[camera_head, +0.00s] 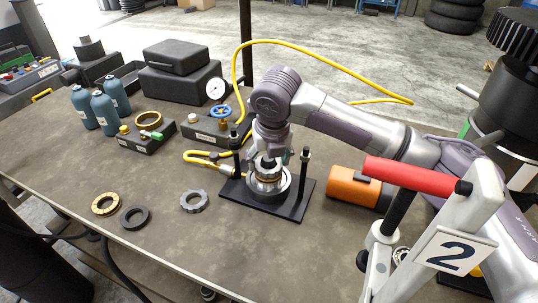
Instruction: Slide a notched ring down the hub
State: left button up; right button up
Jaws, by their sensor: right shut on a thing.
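The silver hub (268,188) stands upright on a black base plate (243,198) with dark posts. My right gripper (268,161) points down right over the hub, shut on what looks like a ring at the hub's top. The fingers mostly hide that ring, so I cannot tell how far down the hub it sits or see its notches. A grey notched ring (194,193) lies flat on the table left of the plate. My left gripper is out of view.
A brass-coloured ring (97,207) and a black ring (126,222) lie at the front left. An orange cylinder (353,187) lies right of the plate. A yellow hose (330,61) loops behind my right arm. Blue bottles (104,113) and black cases (180,83) stand farther back.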

jog(key=o, duration=1.5)
jog(key=p+v, duration=0.3)
jog(key=v, duration=0.3)
jog(key=w+p+v, duration=0.1)
jog(key=p+v, duration=0.2)
jog(key=v, duration=0.3)
jog(key=w+p+v, duration=0.1)
jog(key=p+v, duration=0.2)
jog(key=v, duration=0.3)
jog(key=shift+s+a+r, duration=0.1)
jog(key=shift+a+r, duration=0.1)
jog(key=shift+r, duration=0.45)
